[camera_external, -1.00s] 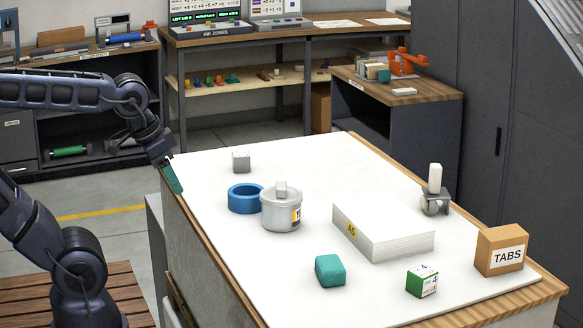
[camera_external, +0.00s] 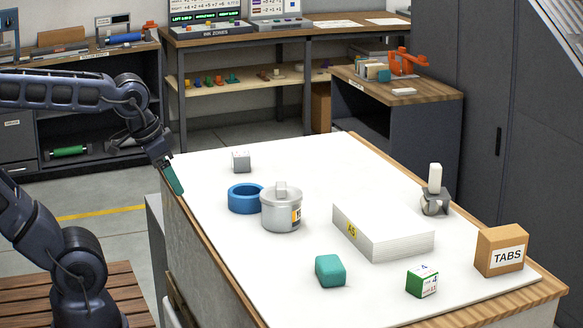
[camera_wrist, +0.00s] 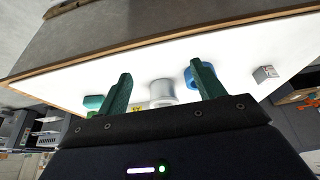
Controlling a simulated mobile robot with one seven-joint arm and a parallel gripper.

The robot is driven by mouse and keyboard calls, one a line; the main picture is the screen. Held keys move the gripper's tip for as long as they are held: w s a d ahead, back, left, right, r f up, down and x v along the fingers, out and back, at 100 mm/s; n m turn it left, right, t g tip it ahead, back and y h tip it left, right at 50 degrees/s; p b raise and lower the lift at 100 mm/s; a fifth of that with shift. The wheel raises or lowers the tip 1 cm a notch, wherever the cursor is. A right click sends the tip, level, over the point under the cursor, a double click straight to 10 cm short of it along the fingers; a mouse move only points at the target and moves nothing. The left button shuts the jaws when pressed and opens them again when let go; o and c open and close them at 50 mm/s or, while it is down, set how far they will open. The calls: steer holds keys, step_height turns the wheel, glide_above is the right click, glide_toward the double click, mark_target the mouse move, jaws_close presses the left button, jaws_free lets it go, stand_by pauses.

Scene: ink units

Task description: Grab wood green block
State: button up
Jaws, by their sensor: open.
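A teal-green block (camera_external: 330,270) with rounded edges lies on the white table top, near the front edge. It also shows in the wrist view (camera_wrist: 93,102), left of my left-hand finger. A cube (camera_external: 422,282) with green and white faces and printed marks sits to its right. I cannot tell which of the two is wood. My gripper (camera_external: 173,179) is at the table's left edge, far from both. In the wrist view its two green fingers (camera_wrist: 161,68) are spread apart with nothing held between them.
A grey lidded can (camera_external: 281,212) stands beside a blue ring (camera_external: 245,199), with a grey cube (camera_external: 241,161) behind. A white paper stack (camera_external: 385,230) lies mid-table.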

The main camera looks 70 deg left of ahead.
steer(key=w+d+r+m, duration=0.4)
steer(key=w+d, duration=0.2)
steer(key=w, duration=0.4)
steer(key=m+g+h, duration=0.4)
steer(key=m, duration=0.7)
glide_toward(422, 271)
steer(key=x, duration=0.5)
steer(key=shift+s+f, duration=0.25)
steer(key=shift+s, duration=0.1)
steer(key=shift+w+x, duration=0.2)
steer(key=shift+x, duration=1.1)
steer(key=shift+w+x, duration=0.25)
steer(key=shift+x, duration=1.05)
steer(key=c, duration=1.1)
steer(key=shift+o, duration=0.2)
